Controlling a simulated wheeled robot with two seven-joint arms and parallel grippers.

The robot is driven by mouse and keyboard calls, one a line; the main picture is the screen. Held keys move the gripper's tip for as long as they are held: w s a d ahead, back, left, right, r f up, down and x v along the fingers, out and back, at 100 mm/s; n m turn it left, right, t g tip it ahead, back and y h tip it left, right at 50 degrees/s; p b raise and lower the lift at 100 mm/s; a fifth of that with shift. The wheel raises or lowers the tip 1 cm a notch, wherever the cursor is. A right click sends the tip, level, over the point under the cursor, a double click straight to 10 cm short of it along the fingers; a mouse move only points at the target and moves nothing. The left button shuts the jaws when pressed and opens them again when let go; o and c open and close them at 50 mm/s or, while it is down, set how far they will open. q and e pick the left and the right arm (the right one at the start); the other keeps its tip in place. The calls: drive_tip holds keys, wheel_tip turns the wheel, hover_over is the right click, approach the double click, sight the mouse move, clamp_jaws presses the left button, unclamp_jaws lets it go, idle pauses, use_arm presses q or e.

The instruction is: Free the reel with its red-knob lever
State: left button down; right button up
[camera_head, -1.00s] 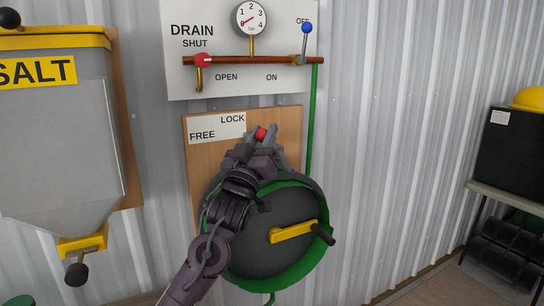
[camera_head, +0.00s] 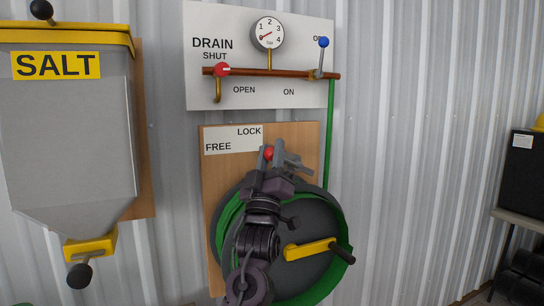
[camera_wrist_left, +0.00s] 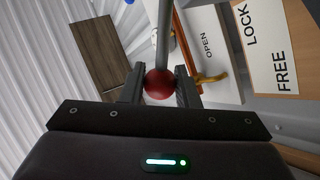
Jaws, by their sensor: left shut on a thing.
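The red knob (camera_head: 268,153) of the reel's lever sits just right of the lower right corner of the LOCK/FREE label (camera_head: 225,141). My left gripper (camera_head: 272,155) is shut on this knob. In the left wrist view the red knob (camera_wrist_left: 158,84) is between the two fingers, and the grey lever rod (camera_wrist_left: 164,35) runs up from it. The green and dark reel (camera_head: 322,218) hangs on the wooden board below the label. My left arm covers part of it. Its yellow crank (camera_head: 308,248) has a dark handle. My right gripper is out of view.
Above is a white panel (camera_head: 222,93) with a gauge (camera_head: 268,33), a red-marked drain valve (camera_head: 222,69) and a blue-knobbed lever (camera_head: 323,42). A grey SALT hopper (camera_head: 65,140) hangs at left. A black box (camera_head: 523,175) stands at far right.

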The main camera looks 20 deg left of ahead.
use_arm(q)
drive_tip(key=c, duration=1.1)
unclamp_jaws()
drive_tip(key=shift+c, duration=0.2)
drive_tip(key=shift+s+f, duration=0.1)
drive_tip(key=shift+f, duration=0.05)
drive_tip(key=a+b+v, duration=0.1)
drive_tip(key=b+v, duration=0.1)
drive_tip(key=v, duration=0.5)
drive_tip(key=shift+s+d, duration=0.15)
drive_tip(key=shift+d, duration=0.4)
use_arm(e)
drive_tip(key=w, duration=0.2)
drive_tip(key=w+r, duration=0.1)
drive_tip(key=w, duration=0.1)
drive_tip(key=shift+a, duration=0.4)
use_arm(q)
drive_tip(key=shift+f, duration=0.2)
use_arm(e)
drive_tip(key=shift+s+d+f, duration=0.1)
